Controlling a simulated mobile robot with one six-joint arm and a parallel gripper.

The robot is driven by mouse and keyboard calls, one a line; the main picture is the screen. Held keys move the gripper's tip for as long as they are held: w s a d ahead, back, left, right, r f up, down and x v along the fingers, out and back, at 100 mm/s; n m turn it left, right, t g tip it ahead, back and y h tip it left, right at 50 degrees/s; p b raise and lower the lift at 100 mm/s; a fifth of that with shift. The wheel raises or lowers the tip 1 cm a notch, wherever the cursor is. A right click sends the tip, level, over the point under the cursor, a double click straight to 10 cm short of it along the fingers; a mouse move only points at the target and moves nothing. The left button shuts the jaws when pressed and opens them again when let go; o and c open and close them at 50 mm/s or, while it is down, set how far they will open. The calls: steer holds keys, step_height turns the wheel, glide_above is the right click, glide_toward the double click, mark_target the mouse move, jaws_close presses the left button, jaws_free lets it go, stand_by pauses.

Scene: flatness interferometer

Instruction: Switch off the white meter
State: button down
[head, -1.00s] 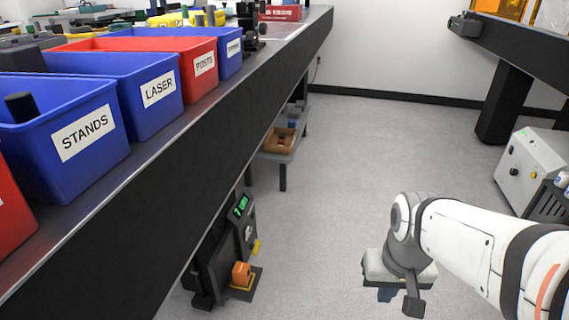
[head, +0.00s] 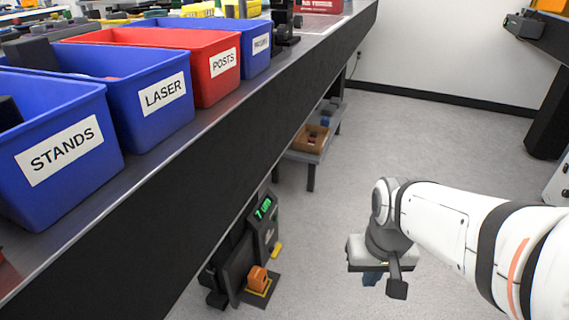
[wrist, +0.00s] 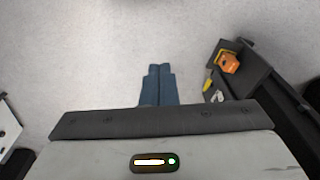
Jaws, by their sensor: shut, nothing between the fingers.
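I cannot make out a white meter in these views. A dark meter-like device (head: 264,222) with a lit green display stands on the floor under the bench, left of my arm. My gripper (head: 373,279) points down over open floor to the right of that device, with its fingertips mostly hidden behind the wrist. In the wrist view my gripper (wrist: 159,71) shows two blue fingers close together, with nothing between them. An orange block (head: 258,279) sits at the device's foot, and it also shows in the wrist view (wrist: 230,64).
The long bench (head: 215,175) runs along the left, carrying blue and red labelled bins (head: 150,107). A low shelf with a brown tray (head: 310,138) is farther back under it. A pale cabinet (head: 560,185) is cut off at the right. The grey floor (head: 430,125) between is clear.

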steer(key=w+a+f+m+g+y+p, duration=0.1)
steer(key=w+a+f+m+y+p, duration=0.3)
steer(key=w, duration=0.5)
steer(key=w+a+f+m+g+y+p, duration=0.2)
steer(key=w+a+f+m+y, duration=0.25)
steer(key=w, duration=0.55)
steer(key=w+f+m+t+y+p, duration=0.2)
steer(key=w+f+m, duration=0.3)
steer(key=f, duration=0.4)
steer(key=w+d+f+m+t+y+p, duration=0.1)
steer(key=w+f+m+t+p, duration=0.2)
steer(key=w+f+m, duration=0.3)
step_height(320, 180, down, 3)
steer(key=shift+f+m+t+y, duration=0.2)
steer(key=shift+m+t+y, duration=0.3)
steer(key=shift+m, duration=0.75)
